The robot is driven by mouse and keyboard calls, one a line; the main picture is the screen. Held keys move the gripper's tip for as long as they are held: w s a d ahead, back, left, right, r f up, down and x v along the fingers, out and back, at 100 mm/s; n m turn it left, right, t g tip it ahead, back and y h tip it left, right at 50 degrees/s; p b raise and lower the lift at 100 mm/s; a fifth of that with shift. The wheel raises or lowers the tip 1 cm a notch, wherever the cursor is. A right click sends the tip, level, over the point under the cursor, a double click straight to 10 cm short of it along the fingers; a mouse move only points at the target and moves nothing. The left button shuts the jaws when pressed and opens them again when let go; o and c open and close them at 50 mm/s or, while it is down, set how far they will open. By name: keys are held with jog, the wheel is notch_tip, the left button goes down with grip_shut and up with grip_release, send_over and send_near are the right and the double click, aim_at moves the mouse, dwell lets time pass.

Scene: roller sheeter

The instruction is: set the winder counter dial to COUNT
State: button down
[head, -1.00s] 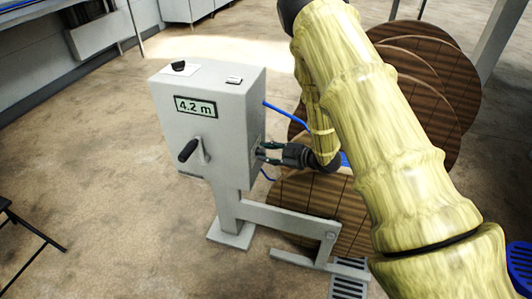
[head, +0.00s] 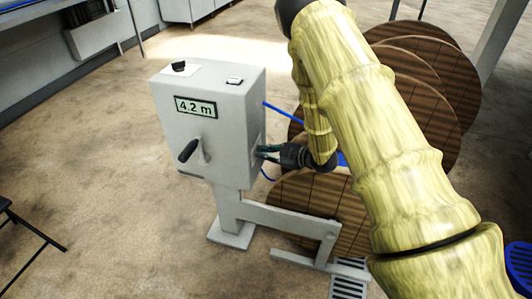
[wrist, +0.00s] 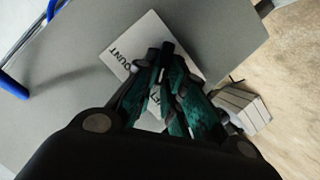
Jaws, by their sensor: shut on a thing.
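The winder counter (head: 230,130) is a grey box on a post, with a display reading 4.2 m. My gripper (head: 260,151) is at its right side face. In the wrist view my gripper (wrist: 168,72) is shut on the small black dial (wrist: 167,48), whose end shows between the fingertips. The dial sits over a white label plate (wrist: 122,45). "COUNT" is partly legible on the plate's left part; other lettering lower down is mostly hidden by the fingers. I cannot tell exactly which mark the dial points to.
A black knob (head: 179,66) and a small switch (head: 234,81) are on top. Wooden reels (head: 430,75) stand behind my arm. A blue cable (head: 283,114) runs from the box.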

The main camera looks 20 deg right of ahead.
jog(key=shift+r, duration=0.15)
jog(key=shift+w+d+m+g+y+p, duration=0.3)
jog(key=shift+m+g+y+p, duration=0.25)
jog(key=shift+m+g+p, duration=0.65)
jog(key=shift+w+d+m+g+y+p, duration=0.3)
jog(key=shift+m+g+y+p, duration=0.35)
jog(key=shift+m+p, duration=1.1)
jog(key=shift+w+d+m+g+y+p, duration=0.15)
jog(key=shift+w+m+g+y+p, duration=0.3)
jog(key=shift+m+g+p, duration=0.95)
jog(key=shift+s+f+m+t, duration=0.1)
jog(key=shift+f+m+t, duration=0.1)
jog(key=shift+m+t, duration=0.3)
jog(key=c, duration=1.5)
grip_release()
jog(key=shift+y, duration=0.25)
